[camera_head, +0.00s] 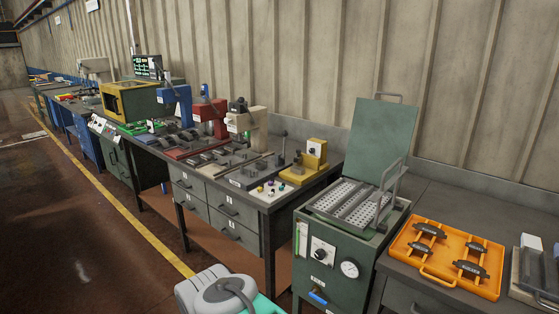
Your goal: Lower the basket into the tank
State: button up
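The tank (335,252) is a dark green cabinet right of centre, with a gauge, a dial and a blue-handled valve on its front. Its green lid (380,140) stands raised behind the opening. A grey perforated metal basket (345,198) shows at the top of the tank, about level with the rim. An upright grey handle (388,190) stands at its right side. I cannot tell how deep the basket sits or what holds it. My gripper is not in view; only a grey and teal part of my own body shows at the bottom edge, left of the tank.
An orange tray (450,258) with several dark brake shoes lies on the bench right of the tank. A workbench (220,195) with presses and small parts stands close on the left. The floor (75,225) at the left is clear, with a yellow line.

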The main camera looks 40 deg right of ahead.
aim_at(355, 205)
jog(key=z, duration=1.65)
jog(key=k, duration=0.55)
jog(key=u, duration=1.15)
jog(key=i, duration=0.9)
jog(key=z, duration=0.55)
jog(key=i, duration=0.55)
jog(key=z, duration=0.5)
